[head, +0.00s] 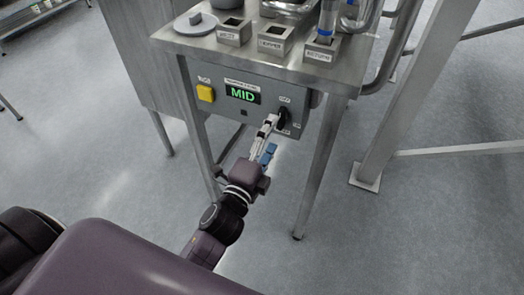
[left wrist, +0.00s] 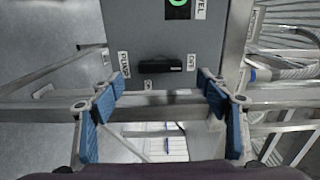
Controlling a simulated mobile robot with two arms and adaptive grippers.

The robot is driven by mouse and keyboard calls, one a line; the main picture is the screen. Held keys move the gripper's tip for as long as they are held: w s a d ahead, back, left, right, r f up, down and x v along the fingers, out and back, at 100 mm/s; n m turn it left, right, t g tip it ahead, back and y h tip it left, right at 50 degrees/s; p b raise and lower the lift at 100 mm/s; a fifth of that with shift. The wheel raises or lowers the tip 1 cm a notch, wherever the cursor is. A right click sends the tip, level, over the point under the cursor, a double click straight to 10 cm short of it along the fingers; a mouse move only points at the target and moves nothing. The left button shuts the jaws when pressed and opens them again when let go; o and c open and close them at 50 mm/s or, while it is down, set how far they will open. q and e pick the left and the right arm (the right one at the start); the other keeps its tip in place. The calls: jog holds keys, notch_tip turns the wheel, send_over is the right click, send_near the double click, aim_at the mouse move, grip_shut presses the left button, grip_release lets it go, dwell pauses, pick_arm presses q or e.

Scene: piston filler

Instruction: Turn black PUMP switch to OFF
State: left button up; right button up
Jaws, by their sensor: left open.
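The black PUMP switch (head: 281,117) is a knob on the right part of the grey control panel (head: 222,95), standing roughly upright in the head view. In the left wrist view the black switch (left wrist: 160,66) lies lengthwise across the picture, with small white labels around it, one reading PUMP (left wrist: 123,64). My left gripper (head: 270,128) is at the panel front, close to the switch. In the left wrist view its blue-padded fingers (left wrist: 160,84) are apart, one to each side of the switch; contact cannot be told. My right gripper is out of view.
The panel also has a yellow button (head: 205,93) and a green display (head: 243,95) reading MID. It hangs under a steel table (head: 340,80) carrying labelled metal holders (head: 272,40). Table legs and a steel frame (head: 400,90) stand around; open floor lies in front.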

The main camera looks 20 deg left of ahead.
pick_arm(q)
jog(key=s, duration=0.6)
jog(key=shift+s, duration=0.25)
jog(key=s+d+f+n+g, duration=0.1)
jog(key=s+f+n+g, duration=0.15)
jog(key=f, duration=1.05)
jog(key=s+f+n+g, duration=0.2)
jog(key=s+f+g, duration=0.15)
jog(key=f, duration=0.85)
jog(key=s+d+f+n+g, duration=0.1)
jog(key=s+f+n+g, duration=0.15)
jog(key=f, duration=1.05)
jog(key=s+a+f+n+g, duration=0.2)
jog(key=s+f, duration=0.4)
jog(key=s, duration=0.4)
jog(key=s+a+f+n+g, duration=0.3)
jog(key=s+f, duration=0.4)
jog(key=s, duration=0.3)
jog(key=s+a+f+n+g, duration=0.3)
jog(key=s+f, duration=0.4)
jog(key=s, duration=0.3)
jog(key=shift+f+n+y, duration=0.2)
jog(key=shift+n+y, duration=0.1)
jog(key=shift+n, duration=0.1)
jog(key=shift+o, duration=0.2)
jog(key=shift+g, duration=0.25)
